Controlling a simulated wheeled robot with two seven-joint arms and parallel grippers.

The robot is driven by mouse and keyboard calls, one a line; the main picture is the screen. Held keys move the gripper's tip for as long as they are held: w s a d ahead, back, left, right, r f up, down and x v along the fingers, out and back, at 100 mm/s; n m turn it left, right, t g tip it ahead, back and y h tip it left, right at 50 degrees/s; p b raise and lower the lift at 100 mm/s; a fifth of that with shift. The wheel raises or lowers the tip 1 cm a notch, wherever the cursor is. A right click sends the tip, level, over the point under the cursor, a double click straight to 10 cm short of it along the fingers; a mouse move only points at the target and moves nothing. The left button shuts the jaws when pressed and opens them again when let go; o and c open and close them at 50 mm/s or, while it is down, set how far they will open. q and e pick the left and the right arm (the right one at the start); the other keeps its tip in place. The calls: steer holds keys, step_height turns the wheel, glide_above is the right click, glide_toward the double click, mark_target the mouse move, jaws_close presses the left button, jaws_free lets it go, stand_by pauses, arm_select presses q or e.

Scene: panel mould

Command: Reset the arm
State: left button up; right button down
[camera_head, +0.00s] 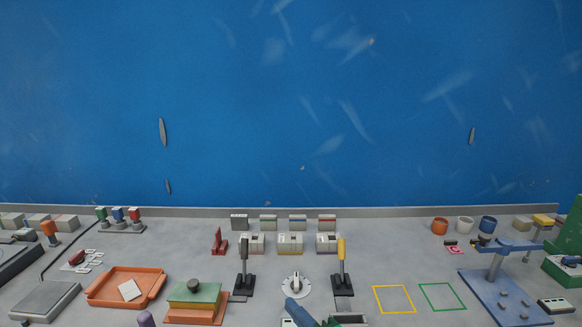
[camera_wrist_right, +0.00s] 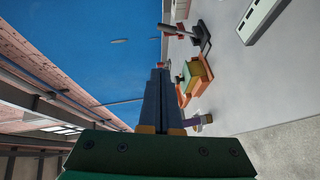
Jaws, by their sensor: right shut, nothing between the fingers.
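My right gripper (camera_head: 292,304) shows at the bottom middle of the head view, with its blue fingers pointing up and left over the front of the bench. In the right wrist view its two fingers (camera_wrist_right: 159,75) lie together, shut with nothing between them. My left gripper is not in view. The task names no other object.
A white round dial (camera_head: 295,284) stands between a black-handled lever (camera_head: 244,270) and a yellow-handled lever (camera_head: 341,268). A green and orange mould (camera_head: 194,296) and an orange tray (camera_head: 126,286) are to the left. Yellow (camera_head: 394,286) and green outlined squares at right are empty.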

steer(key=s+d+f+m+g+h, duration=0.1)
steer(key=s+d+f+m, duration=0.1)
steer(key=f+m, duration=0.1)
steer(key=s+d+f+m+g+h, duration=0.1)
steer(key=s+d+f+m+h, duration=0.1)
steer(key=f+m, duration=0.1)
steer(key=s+d+f+m+g+h, duration=0.1)
steer(key=s+d+f+m+h, duration=0.1)
steer(key=s+f+m, duration=0.1)
steer(key=shift+f+m, duration=0.2)
steer(key=shift+m, duration=0.6)
steer(key=s+d+f+m+g+h, duration=0.2)
steer(key=s+d+f+m+g, duration=0.25)
steer(key=s, duration=0.45)
steer(key=s+d+f+m+g+h, duration=0.1)
steer(key=s+d+f+m+g, duration=0.3)
steer(key=s, duration=0.5)
step_height(320, 180, down, 15)
steer(key=s, duration=0.1)
steer(key=s+d+f+g, duration=0.1)
steer(key=s+d+f, duration=0.2)
steer(key=s+f, duration=0.8)
steer(key=shift+s+m+h, duration=0.3)
steer(key=shift+s+m, duration=0.05)
steer(key=shift+s, duration=0.5)
